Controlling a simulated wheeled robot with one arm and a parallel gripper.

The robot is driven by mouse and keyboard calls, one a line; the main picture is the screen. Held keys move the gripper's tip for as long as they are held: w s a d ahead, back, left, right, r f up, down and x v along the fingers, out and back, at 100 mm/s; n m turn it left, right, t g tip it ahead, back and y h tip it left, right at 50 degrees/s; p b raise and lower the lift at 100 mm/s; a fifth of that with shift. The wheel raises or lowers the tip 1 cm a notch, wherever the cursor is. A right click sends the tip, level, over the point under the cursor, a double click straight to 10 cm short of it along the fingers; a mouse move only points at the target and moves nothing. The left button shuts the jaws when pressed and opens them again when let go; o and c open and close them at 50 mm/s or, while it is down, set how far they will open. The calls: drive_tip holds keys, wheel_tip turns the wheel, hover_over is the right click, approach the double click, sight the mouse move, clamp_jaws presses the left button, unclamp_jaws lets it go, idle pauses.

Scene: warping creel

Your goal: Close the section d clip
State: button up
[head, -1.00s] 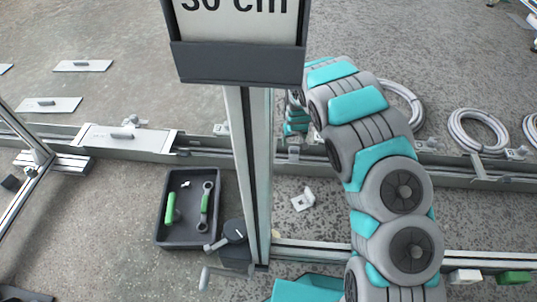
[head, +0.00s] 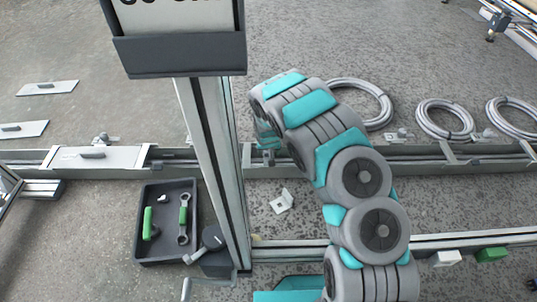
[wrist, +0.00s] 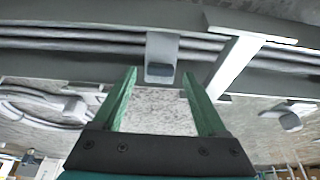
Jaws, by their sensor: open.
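My gripper (wrist: 159,84) is open and empty, its two green fingers apart in the wrist view. A clip with a light plate and a dark grey block (wrist: 161,60) sits on the rail just beyond the fingertips, roughly centred between them. It looks apart from both fingers. No section letter is readable, so I cannot tell whether it is the section d clip, nor whether it is closed. In the head view my arm reaches down to the long rail (head: 350,163) just right of the post, and the fingers are hard to make out there.
A tall post (head: 208,170) with a sign stands left of my arm. A black tray (head: 168,250) with green-handled tools lies on the floor. Wire coils (head: 445,119) lie behind the rail. Another clip (wrist: 290,118) shows at right in the wrist view. A bracket (head: 283,201) lies on the floor.

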drive_tip(key=shift+w+f, duration=0.1)
drive_tip(key=shift+f, duration=0.4)
clamp_jaws()
idle(0.3)
idle(0.8)
